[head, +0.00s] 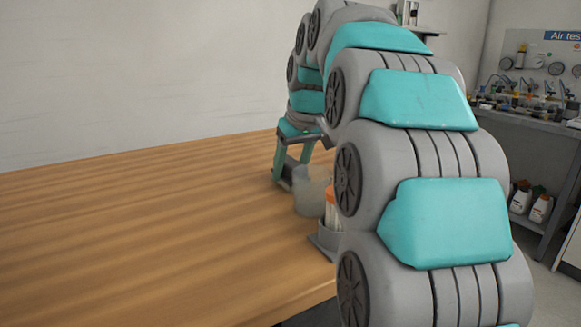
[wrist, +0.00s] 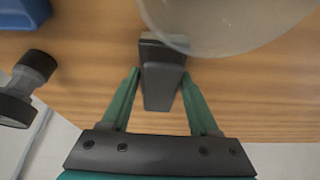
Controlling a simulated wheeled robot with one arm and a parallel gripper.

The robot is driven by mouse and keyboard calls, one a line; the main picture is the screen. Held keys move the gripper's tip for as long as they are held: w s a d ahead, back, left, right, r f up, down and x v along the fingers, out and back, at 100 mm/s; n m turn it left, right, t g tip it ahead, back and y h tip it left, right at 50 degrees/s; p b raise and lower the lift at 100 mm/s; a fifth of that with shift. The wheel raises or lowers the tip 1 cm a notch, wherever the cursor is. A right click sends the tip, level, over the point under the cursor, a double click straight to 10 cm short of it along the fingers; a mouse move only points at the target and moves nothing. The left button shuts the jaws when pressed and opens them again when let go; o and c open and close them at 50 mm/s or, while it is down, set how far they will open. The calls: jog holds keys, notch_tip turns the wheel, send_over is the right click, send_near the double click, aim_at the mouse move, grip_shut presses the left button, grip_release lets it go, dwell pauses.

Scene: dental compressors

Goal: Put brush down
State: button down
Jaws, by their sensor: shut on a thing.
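In the wrist view, the green fingers of my gripper (wrist: 160,78) are closed on a dark grey block-like piece (wrist: 161,90), which I take to be the brush. Its far end lies close to a translucent rounded container (wrist: 225,22), and I cannot tell whether they touch. No bristles show. In the head view, my gripper (head: 291,167) points down low over the far right part of the wooden table (head: 130,215). A grey part of the brush (head: 284,181) shows between the fingers near the tabletop. I cannot tell whether it rests on the table.
The translucent container (head: 311,192) stands just right of my gripper. An orange-and-white item (head: 331,212) and a grey holder (head: 325,240) are partly hidden behind my arm. A dark knobbed part (wrist: 28,88) and a blue object (wrist: 22,12) are at left in the wrist view. The table's left is clear.

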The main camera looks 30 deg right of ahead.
jog(key=shift+f, duration=0.15)
jog(key=shift+c, duration=0.7)
grip_release()
jog(key=v, duration=0.9)
jog(key=shift+r, duration=0.35)
jog(key=shift+p+v, duration=0.8)
jog(key=shift+v, duration=0.5)
